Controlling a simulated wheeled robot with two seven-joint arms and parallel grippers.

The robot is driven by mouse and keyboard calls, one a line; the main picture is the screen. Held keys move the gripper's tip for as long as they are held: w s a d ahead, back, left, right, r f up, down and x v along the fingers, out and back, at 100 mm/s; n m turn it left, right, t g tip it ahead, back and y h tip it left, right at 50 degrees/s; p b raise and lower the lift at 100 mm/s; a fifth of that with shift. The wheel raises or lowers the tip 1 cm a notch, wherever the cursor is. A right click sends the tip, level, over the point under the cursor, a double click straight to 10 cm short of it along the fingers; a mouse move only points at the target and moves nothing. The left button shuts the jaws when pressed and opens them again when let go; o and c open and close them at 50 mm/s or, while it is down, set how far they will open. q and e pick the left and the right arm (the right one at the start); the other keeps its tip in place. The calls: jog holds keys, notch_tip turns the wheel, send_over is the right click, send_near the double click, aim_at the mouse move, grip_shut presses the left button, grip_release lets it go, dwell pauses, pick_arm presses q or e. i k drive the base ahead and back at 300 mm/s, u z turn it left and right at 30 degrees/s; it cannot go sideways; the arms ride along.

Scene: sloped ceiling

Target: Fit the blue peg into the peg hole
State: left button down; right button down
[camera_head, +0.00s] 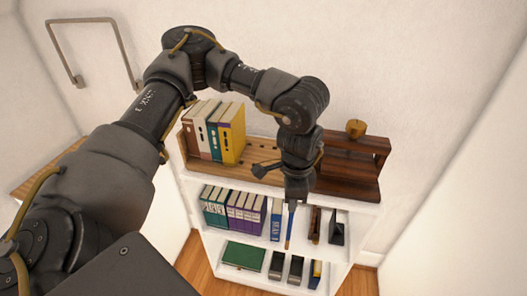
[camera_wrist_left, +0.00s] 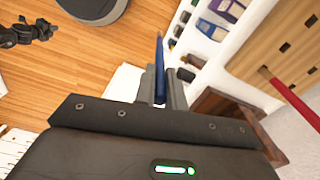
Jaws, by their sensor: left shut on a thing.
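In the head view my left gripper (camera_head: 292,201) hangs in front of the shelf unit, below its top. It is shut on the blue peg (camera_head: 290,228), which points down past the middle shelf. In the left wrist view the blue peg (camera_wrist_left: 160,70) sticks out between the two fingers (camera_wrist_left: 162,95). A light wooden board (camera_wrist_left: 275,55) with dark square holes shows at the upper right of that view, apart from the peg. In the head view the board (camera_head: 262,152) lies on the shelf top, partly behind my arm.
Books (camera_head: 232,130) stand at the left of the shelf top. A dark wooden rack (camera_head: 350,165) with a small wooden pot (camera_head: 355,128) is at the right. A red stick (camera_wrist_left: 290,97) shows by the board. Floor (camera_wrist_left: 75,65) is open.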

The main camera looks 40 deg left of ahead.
aim_at(257, 150)
jog(key=z, duration=1.5)
jog(key=k, duration=0.85)
jog(key=u, duration=1.8)
